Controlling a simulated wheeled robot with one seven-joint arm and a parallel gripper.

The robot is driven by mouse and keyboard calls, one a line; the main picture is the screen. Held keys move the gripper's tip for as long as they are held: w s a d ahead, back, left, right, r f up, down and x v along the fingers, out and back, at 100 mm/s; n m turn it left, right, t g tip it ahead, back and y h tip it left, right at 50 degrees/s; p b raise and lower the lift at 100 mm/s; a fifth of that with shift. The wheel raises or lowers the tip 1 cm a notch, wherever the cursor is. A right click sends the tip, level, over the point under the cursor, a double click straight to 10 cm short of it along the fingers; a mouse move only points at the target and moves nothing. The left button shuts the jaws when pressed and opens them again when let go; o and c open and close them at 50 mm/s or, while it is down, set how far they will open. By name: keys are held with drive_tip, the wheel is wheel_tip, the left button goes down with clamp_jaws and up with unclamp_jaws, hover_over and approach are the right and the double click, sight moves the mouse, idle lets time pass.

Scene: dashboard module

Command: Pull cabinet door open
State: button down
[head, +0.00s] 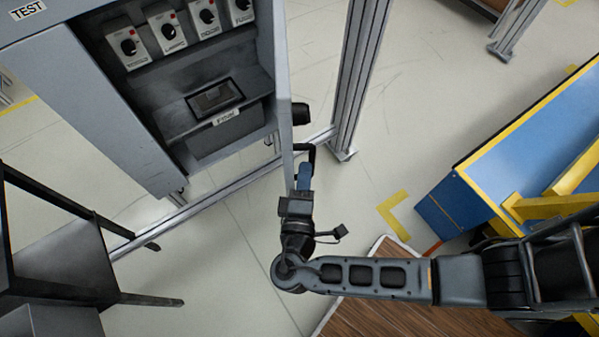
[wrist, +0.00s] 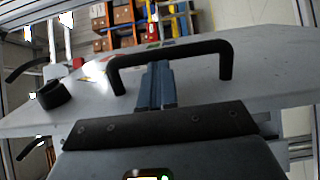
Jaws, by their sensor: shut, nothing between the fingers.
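The grey cabinet (head: 120,120) stands at the upper left in the head view. Its door (head: 284,85) stands swung out, seen nearly edge-on, with the inside exposed. The door's flat grey face fills much of the wrist view (wrist: 270,75). A black bar handle (wrist: 170,49) is on that face and shows small in the head view (head: 311,152). My gripper (head: 304,172) is at the handle, its blue fingers (wrist: 157,72) shut together and empty. The fingertips reach the bar between its two posts; whether they touch it or pass behind it is unclear.
Switch boxes (head: 167,32) and a small screen (head: 214,97) sit inside the cabinet. A black knob (wrist: 53,94) is on the door beside the handle. An aluminium post (head: 358,75) stands right of the door. A dark rack (head: 60,255) is lower left, a blue-yellow bench (head: 530,130) right.

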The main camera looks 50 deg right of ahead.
drive_tip(key=s+d+n+t+y, duration=0.2)
drive_tip(key=s+d, duration=0.7)
drive_tip(key=d, duration=0.5)
drive_tip(key=shift+d+n+t+y, duration=0.3)
drive_tip(key=shift+n+t, duration=0.1)
drive_tip(key=shift+t, duration=0.3)
drive_tip(key=v, duration=0.8)
drive_tip(key=shift+b, duration=0.4)
drive_tip(key=shift+d, duration=0.1)
